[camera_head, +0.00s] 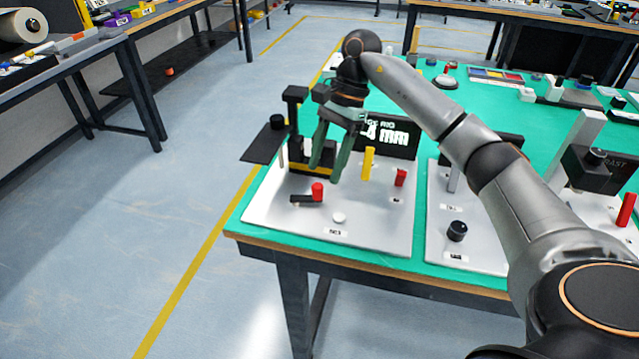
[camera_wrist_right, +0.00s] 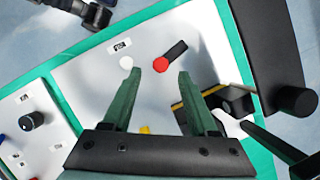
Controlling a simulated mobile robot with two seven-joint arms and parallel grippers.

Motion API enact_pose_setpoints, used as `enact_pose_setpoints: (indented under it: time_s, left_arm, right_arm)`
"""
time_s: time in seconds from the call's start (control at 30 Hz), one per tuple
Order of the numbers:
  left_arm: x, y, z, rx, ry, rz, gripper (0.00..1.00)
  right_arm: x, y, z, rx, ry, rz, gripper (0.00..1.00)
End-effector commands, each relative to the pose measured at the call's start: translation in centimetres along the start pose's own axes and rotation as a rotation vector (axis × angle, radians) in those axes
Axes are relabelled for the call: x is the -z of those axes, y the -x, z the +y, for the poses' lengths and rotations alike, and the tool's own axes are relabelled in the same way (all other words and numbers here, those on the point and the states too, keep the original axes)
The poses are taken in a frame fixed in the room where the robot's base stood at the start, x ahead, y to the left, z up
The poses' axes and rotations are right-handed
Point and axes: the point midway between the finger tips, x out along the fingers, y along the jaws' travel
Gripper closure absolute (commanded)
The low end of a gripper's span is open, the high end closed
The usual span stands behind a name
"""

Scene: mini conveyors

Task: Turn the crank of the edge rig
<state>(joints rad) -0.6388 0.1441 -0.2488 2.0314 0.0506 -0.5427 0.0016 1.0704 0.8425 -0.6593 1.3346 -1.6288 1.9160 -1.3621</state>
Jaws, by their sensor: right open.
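The edge rig is a white plate (camera_head: 375,230) at the front left corner of the green table, with a black display (camera_head: 390,133) at its back. Its crank looks to be a short black bar (camera_head: 301,199) with an upright red knob (camera_head: 318,190) on one end. In the right wrist view the red knob (camera_wrist_right: 161,64) shows between my fingertips, with the bar (camera_wrist_right: 177,49) pointing away from it. My right gripper (camera_head: 324,173) is open and empty, its green fingers pointing down above and behind the knob, apparently apart from it. My left gripper is not in view.
On the plate are a white button (camera_head: 339,218), a yellow post (camera_head: 368,163) and a red piece (camera_head: 400,177). A black post (camera_head: 294,105) and a black plate (camera_head: 262,146) stand at the back left. A second rig with a black knob (camera_head: 457,231) is to the right.

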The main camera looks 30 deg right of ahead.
Motion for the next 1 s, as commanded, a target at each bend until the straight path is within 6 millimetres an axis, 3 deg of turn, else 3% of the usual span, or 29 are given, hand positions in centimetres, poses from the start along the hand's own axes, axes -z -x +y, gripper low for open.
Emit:
enact_pose_setpoints:
  time_s: [0.1, 0.23, 0.63, 1.0]
  left_arm:
    - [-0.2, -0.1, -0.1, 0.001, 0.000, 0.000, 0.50]
    - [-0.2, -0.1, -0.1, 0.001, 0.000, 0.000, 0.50]
    - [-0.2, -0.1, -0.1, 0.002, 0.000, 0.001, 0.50]
    - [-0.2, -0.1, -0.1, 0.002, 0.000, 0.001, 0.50]
  right_arm:
    - [0.0, -2.2, 0.1, -0.003, 0.001, -0.002, 0.41]
    - [-0.1, -3.5, 0.0, -0.001, 0.000, -0.001, 0.41]
    - [-0.1, -4.2, -0.1, 0.002, 0.000, -0.001, 0.41]
    - [-0.1, -4.2, 0.0, 0.001, 0.000, -0.001, 0.83]
